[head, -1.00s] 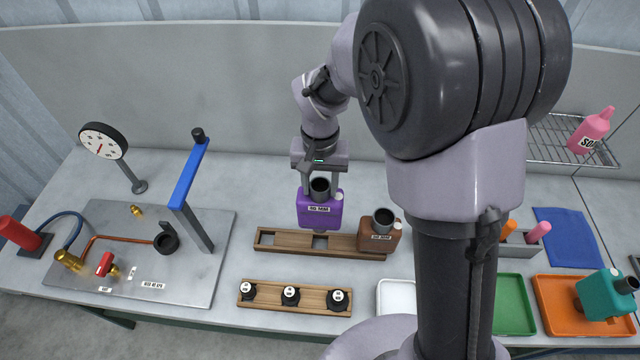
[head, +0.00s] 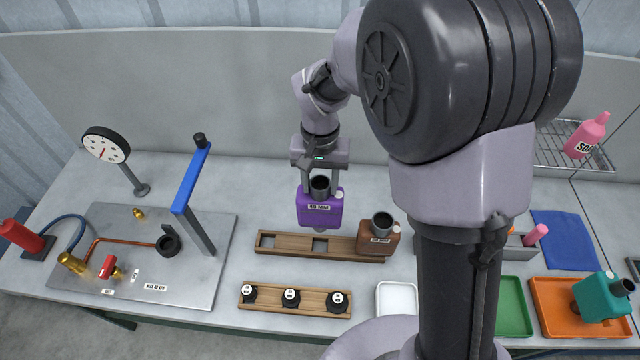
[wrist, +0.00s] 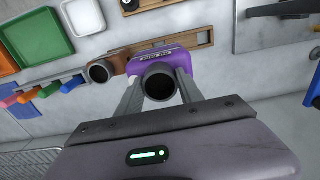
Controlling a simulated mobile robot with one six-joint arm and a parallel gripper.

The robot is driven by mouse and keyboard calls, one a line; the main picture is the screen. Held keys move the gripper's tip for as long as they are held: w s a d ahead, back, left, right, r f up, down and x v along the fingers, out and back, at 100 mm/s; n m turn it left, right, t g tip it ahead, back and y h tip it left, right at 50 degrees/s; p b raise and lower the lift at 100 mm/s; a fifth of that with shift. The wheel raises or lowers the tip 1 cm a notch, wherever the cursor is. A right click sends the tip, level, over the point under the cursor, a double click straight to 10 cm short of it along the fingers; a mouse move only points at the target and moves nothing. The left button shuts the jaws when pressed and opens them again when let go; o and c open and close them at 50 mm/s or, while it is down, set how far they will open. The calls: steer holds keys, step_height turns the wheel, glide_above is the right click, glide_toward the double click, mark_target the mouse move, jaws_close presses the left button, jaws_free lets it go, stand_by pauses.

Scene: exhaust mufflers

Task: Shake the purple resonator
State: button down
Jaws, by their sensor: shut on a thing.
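The purple resonator (head: 320,211) is a boxy piece with a dark round neck on top, a pale cap at its right corner and a label. My gripper (head: 321,184) is shut on it at the neck and holds it upright, above the wooden rack (head: 281,243). In the wrist view the purple resonator (wrist: 172,60) sits between the two fingers of my gripper (wrist: 160,88), with its dark neck opening facing the camera. Its underside is mostly hidden.
A brown resonator (head: 377,238) stands in the rack's right end. A smaller rack (head: 266,301) with several black caps lies in front. A blue-handled press (head: 190,185) and a gauge (head: 105,145) stand left. Trays (head: 515,305) and a teal resonator (head: 597,296) are right.

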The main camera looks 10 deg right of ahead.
mark_target(320, 189)
step_height(320, 189, up, 3)
steer(key=shift+r+p, duration=0.15)
steer(key=shift+p, duration=0.45)
step_height(320, 189, down, 8)
steer(key=b, duration=0.6)
steer(key=shift+b, duration=0.3)
steer(key=shift+r, duration=1.5)
step_height(320, 189, down, 2)
steer(key=shift+s+f, duration=0.1)
steer(key=shift+f, duration=0.15)
